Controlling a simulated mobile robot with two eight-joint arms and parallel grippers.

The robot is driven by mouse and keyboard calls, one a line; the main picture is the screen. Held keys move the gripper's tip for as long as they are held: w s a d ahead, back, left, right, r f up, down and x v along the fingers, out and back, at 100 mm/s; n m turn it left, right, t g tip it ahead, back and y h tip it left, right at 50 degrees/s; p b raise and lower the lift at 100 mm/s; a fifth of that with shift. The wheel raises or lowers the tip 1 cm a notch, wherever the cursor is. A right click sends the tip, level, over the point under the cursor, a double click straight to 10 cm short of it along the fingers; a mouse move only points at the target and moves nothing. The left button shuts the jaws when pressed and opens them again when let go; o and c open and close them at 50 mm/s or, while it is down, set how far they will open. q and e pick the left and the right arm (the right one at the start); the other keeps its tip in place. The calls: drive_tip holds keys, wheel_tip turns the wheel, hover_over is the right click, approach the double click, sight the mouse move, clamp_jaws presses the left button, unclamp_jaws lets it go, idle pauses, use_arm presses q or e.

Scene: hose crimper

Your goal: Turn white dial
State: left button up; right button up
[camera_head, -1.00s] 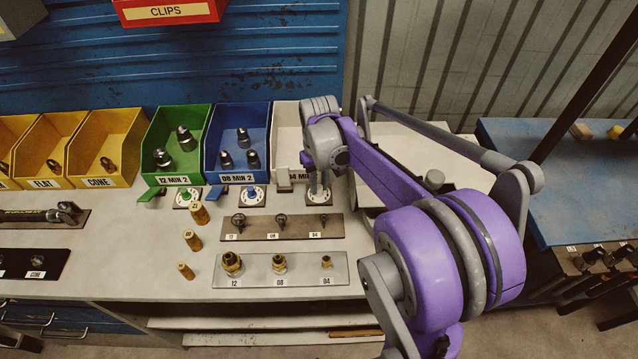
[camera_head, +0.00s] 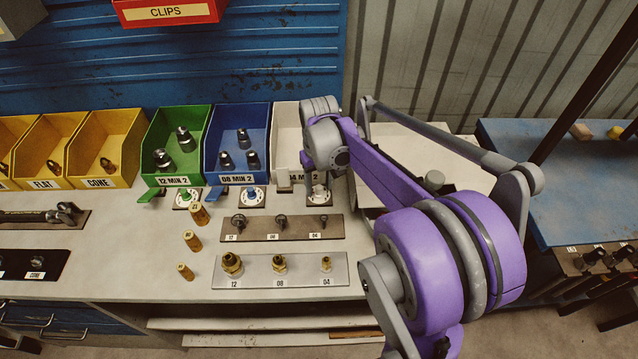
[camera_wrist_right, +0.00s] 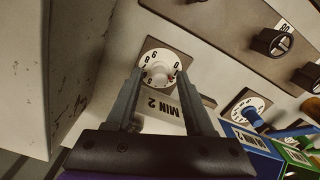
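The white dial (camera_head: 319,198) sits on a small square plate at the front of the white bin on the bench. In the right wrist view the dial (camera_wrist_right: 152,58) shows a numbered ring with a pale knob (camera_wrist_right: 160,76) at its middle. My right gripper (camera_head: 319,187) points down over the dial and partly hides it in the head view. In the wrist view the right gripper (camera_wrist_right: 160,73) is open, with one finger on each side of the knob. Whether the fingers touch the knob cannot be told. My left gripper is not in view.
A blue dial (camera_head: 252,196) and a green dial (camera_head: 187,199) stand to the left, before the blue bin (camera_head: 238,120) and green bin (camera_head: 200,120). Brass pieces (camera_head: 193,241) stand near the fitting racks (camera_head: 345,228).

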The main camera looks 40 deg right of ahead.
sight(319, 187)
drive_tip(key=shift+r, duration=0.1)
wheel_tip(319, 187, up, 11)
drive_tip(key=shift+p, duration=0.35)
drive_tip(key=shift+f, duration=0.25)
idle(0.4)
